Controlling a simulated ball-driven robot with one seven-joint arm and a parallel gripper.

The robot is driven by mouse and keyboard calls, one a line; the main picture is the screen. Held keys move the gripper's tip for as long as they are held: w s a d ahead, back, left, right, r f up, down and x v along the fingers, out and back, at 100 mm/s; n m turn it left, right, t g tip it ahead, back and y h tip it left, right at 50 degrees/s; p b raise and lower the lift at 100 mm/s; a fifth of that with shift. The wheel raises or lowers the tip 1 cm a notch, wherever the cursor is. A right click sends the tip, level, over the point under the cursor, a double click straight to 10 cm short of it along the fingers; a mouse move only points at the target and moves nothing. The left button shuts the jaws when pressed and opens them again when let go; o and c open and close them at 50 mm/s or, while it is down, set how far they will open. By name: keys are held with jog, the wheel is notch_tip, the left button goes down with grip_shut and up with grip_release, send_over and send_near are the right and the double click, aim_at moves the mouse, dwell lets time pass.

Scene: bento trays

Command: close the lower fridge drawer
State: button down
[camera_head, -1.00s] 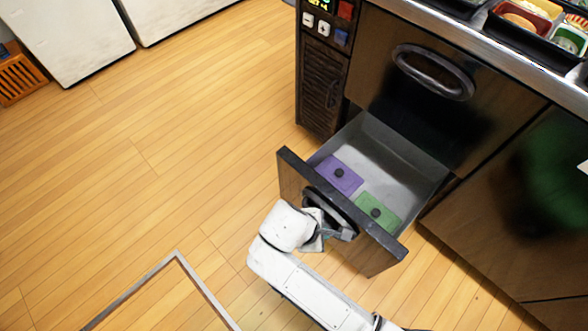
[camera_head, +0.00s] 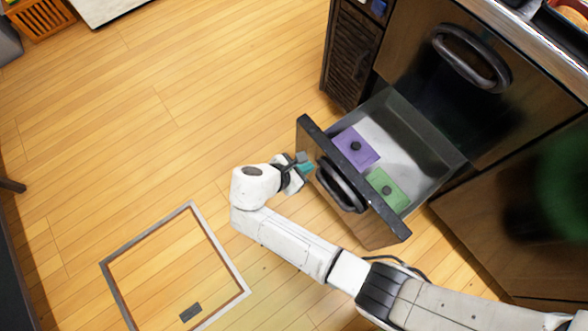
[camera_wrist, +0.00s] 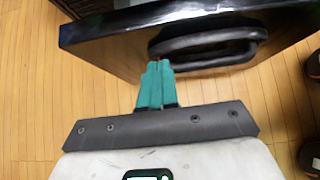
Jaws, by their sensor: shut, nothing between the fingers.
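The lower fridge drawer (camera_head: 310,148) is pulled out from the counter unit, with a dark front panel and a black oval handle (camera_head: 341,186). Inside it lie a purple-lidded box (camera_head: 349,140) and a green-lidded box (camera_head: 383,199). My gripper (camera_head: 306,166) is shut and empty, its teal fingers just in front of the panel, beside the handle's left end. In the wrist view the teal fingers (camera_wrist: 157,68) point at the drawer front (camera_wrist: 110,48), with the handle (camera_wrist: 205,45) to their right. I cannot tell whether the fingertips touch the panel.
The upper drawer (camera_head: 415,50) with its own handle is shut above. A cabinet door (camera_head: 490,220) is to the right. A square frame (camera_head: 122,290) is on the floor at lower left.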

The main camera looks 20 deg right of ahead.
aim_at(327, 156)
jog(key=d, duration=0.2)
jog(key=w+d+f, duration=0.1)
jog(key=shift+w+d, duration=0.1)
jog(key=shift+d, duration=0.2)
jog(key=shift+w+d+r+b, duration=0.15)
jog(key=shift+d+b, duration=0.15)
jog(key=shift+d, duration=0.3)
jog(key=shift+d, duration=0.1)
jog(key=shift+w+d, duration=0.15)
jog(key=shift+d, duration=0.15)
jog(key=w+d+p, duration=0.1)
jog(key=w+d, duration=0.3)
jog(key=d, duration=0.8)
jog(key=w+d+p, duration=0.1)
jog(key=w+d, duration=0.3)
jog(key=d, duration=0.9)
jog(key=shift+d, duration=0.2)
jog(key=shift+w+a, duration=0.1)
